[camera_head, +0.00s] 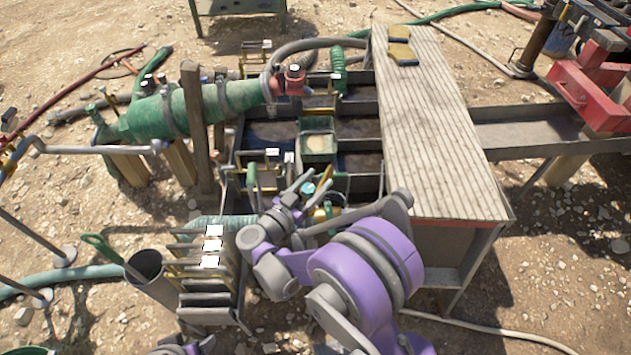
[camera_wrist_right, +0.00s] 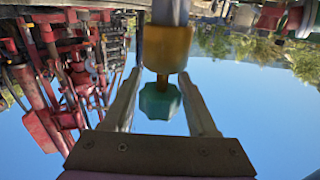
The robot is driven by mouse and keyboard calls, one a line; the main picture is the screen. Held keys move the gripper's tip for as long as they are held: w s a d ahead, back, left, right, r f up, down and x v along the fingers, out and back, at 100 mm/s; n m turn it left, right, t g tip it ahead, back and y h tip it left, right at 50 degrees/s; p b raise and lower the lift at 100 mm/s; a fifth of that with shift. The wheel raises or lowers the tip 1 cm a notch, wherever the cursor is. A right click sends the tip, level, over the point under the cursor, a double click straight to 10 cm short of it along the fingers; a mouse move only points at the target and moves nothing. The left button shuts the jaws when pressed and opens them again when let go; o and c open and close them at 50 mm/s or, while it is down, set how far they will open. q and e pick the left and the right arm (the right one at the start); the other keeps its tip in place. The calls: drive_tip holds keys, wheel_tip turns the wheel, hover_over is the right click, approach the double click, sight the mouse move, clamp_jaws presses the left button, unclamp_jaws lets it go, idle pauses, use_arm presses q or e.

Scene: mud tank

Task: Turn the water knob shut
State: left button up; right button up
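The water knob is a small teal knob (camera_wrist_right: 160,102) on a brass-coloured valve body (camera_wrist_right: 168,48) with a grey pipe. In the head view the knob (camera_head: 308,188) shows at the front of the tank. My right gripper (camera_head: 302,191) is there, its grey fingers beside the knob. In the right wrist view my right gripper (camera_wrist_right: 159,75) is open, one finger on each side of the knob, with sky showing in the gaps. A purple and grey part of my left arm shows at the bottom edge of the head view; its finger opening cannot be made out.
The mud tank (camera_head: 357,130) has several compartments. A slatted wooden top (camera_head: 425,120) lies right of it. A green pipe (camera_head: 185,110) runs along its left. Upright plates with white-topped handles (camera_head: 213,245) and a grey bucket (camera_head: 150,270) stand at the front left.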

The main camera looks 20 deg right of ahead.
sight(303, 194)
drive_tip(key=shift+o, duration=1)
drive_tip(key=p+v, duration=0.1)
drive_tip(key=v, duration=0.9)
drive_tip(key=shift+s+a, duration=0.25)
drive_tip(key=shift+a, duration=0.1)
drive_tip(key=shift+w, duration=0.1)
